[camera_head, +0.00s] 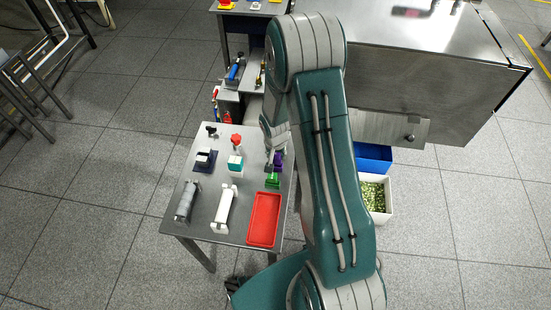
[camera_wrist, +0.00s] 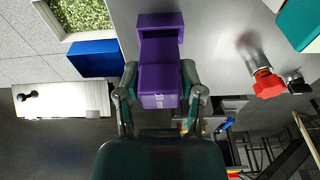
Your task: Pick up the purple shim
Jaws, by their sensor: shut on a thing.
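The purple shim (camera_wrist: 159,84) sits between the two fingers of my gripper (camera_wrist: 160,76) in the wrist view, with small pale print on its near face. My gripper is shut on it from both sides. A purple box-like part (camera_wrist: 160,22) adjoins it toward the top; I cannot tell if this is a separate holder. In the head view, my gripper (camera_head: 275,147) is over the right side of the small table, and a bit of purple (camera_head: 278,160) shows beside it, mostly hidden. I cannot tell whether the shim is clear of the table.
The table holds a green piece (camera_head: 272,181), a red tray (camera_head: 264,219), a teal-and-white block (camera_head: 235,164), a red-topped part (camera_head: 236,141) and white and grey rollers. A blue bin (camera_head: 373,158) and a white bin of green bits (camera_head: 386,207) stand to the right.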

